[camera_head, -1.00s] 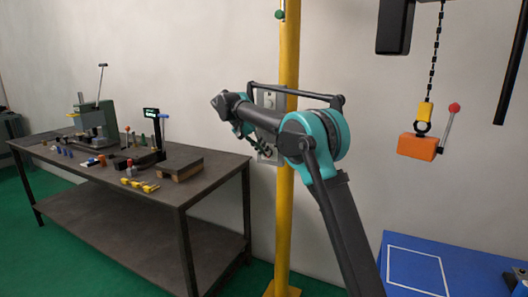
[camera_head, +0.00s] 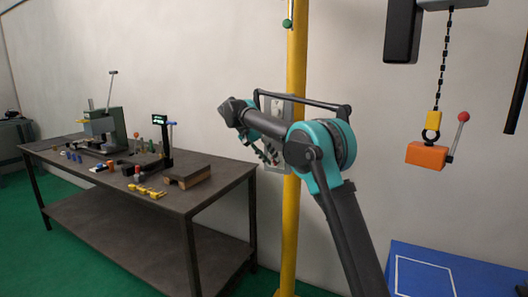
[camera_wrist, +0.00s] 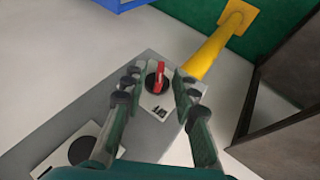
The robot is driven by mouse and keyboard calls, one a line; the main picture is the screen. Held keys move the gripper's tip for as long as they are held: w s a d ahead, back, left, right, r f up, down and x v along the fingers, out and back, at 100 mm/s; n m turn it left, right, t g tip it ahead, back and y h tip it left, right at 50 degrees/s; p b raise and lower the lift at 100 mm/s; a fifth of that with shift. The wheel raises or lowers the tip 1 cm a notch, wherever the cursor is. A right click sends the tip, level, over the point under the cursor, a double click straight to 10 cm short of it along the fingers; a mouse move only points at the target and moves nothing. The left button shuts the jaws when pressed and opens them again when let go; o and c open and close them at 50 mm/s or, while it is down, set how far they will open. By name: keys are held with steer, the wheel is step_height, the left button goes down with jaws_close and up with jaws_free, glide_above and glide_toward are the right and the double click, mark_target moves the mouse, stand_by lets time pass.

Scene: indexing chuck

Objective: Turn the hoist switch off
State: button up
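The hoist switch is a red handle (camera_wrist: 158,77) on a round black dial with a white plate (camera_wrist: 153,101), seen in the wrist view. It sits on a grey box (camera_wrist: 75,120), which shows in the head view as a grey panel (camera_head: 277,108) on the yellow post. My gripper (camera_wrist: 157,76) is open, with one finger on each side of the red handle and visible gaps between them. In the head view my gripper (camera_head: 267,153) is at the panel, partly hidden by my arm. The hoist's orange block (camera_head: 426,156) hangs on a chain at right.
The yellow post (camera_head: 297,60) stands by the wall. A second round dial (camera_wrist: 83,151) is on the grey box. A dark workbench (camera_head: 215,190) with tools and small parts stands at left. A blue surface with a white outline (camera_head: 470,268) lies at lower right.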

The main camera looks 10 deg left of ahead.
steer(key=v, duration=1.1)
steer(key=shift+r, duration=0.2)
steer(key=shift+s+a, duration=0.1)
steer(key=s+d+f+n+y, duration=0.1)
steer(key=s+d+f, duration=0.1)
steer(key=d+f, duration=0.45)
steer(key=s+d+f+y, duration=0.2)
steer(key=s+d+f, duration=0.1)
steer(key=d, duration=0.7)
steer(key=s+d+f+n+y, duration=0.1)
steer(key=s+d+f, duration=0.1)
steer(key=d+f, duration=0.45)
steer(key=s+d+f+y, duration=0.1)
steer(key=s+d+f, duration=0.3)
steer(key=s+f, duration=0.3)
steer(key=s+d+f+t+y, duration=0.1)
steer(key=s+d+f, duration=0.4)
steer(key=s, duration=0.7)
steer(key=s+d+f+y, duration=0.1)
steer(key=s+d+f, duration=0.3)
steer(key=s+f, duration=0.5)
steer(key=shift+s+d+n+t, duration=0.4)
steer(key=shift+s, duration=0.45)
